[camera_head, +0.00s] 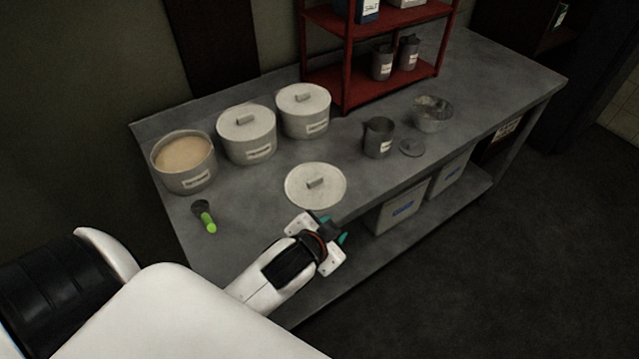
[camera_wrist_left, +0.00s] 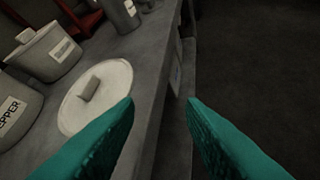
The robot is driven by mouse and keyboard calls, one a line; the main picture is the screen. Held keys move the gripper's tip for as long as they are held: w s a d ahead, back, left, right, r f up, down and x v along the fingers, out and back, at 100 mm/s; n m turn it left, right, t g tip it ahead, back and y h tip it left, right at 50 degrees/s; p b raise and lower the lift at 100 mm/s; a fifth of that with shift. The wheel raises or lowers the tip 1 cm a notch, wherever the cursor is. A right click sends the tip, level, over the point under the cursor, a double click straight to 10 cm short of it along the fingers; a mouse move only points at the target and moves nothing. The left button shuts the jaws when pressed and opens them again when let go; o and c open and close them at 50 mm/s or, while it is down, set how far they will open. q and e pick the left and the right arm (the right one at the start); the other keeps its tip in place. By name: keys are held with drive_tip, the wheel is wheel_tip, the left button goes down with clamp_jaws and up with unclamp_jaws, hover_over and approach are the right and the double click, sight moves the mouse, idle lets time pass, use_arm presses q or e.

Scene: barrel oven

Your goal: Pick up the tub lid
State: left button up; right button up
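The tub lid (camera_head: 315,186) is a round, pale disc with a small block handle on top. It lies flat on the grey table (camera_head: 345,150) near the front edge. It also shows in the left wrist view (camera_wrist_left: 94,97), left of my fingers. My left gripper (camera_head: 338,229) is just in front of the lid, by the table edge, and apart from the handle. In the wrist view its teal fingers (camera_wrist_left: 160,118) are spread wide with nothing between them. An open tub (camera_head: 184,163) with tan contents stands at the left. My right gripper is not in view.
Two lidded tubs (camera_head: 247,134) (camera_head: 304,110) stand behind the lid. A green-handled scoop (camera_head: 207,217) lies at the left. A metal jug (camera_head: 378,138), a small disc (camera_head: 412,147) and a bowl (camera_head: 432,114) are to the right. A red shelf (camera_head: 345,60) stands behind. White bins (camera_head: 402,209) sit below.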

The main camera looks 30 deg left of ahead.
use_arm(q)
drive_tip(key=w+d+r+m+t+h, duration=0.3)
drive_tip(key=w+r+m+t, duration=0.15)
drive_tip(key=r, duration=0.25)
drive_tip(key=w+d+r+m+t+h, duration=0.2)
drive_tip(key=w+d+r+m+t, duration=0.15)
drive_tip(key=w+r, duration=0.35)
drive_tip(key=d+r+m+g+h, duration=0.1)
drive_tip(key=d+r+m+h, duration=0.55)
drive_tip(key=m+h, duration=0.3)
drive_tip(key=m+g+y, duration=1.4)
drive_tip(key=m+g, duration=0.3)
drive_tip(key=m, duration=0.2)
hover_over(315, 179)
wheel_tip(315, 179, down, 11)
drive_tip(key=shift+h, duration=0.25)
drive_tip(key=f+p, duration=0.1)
drive_tip(key=f, duration=0.2)
drive_tip(key=f+p, duration=0.1)
drive_tip(key=f, duration=0.2)
drive_tip(key=shift+w+d, duration=0.15)
drive_tip(key=shift+w, duration=0.05)
drive_tip(key=f, duration=0.1)
drive_tip(key=f+p, duration=0.2)
drive_tip(key=f, duration=0.1)
drive_tip(key=shift+s, duration=0.25)
drive_tip(key=shift+f, duration=0.65)
clamp_jaws()
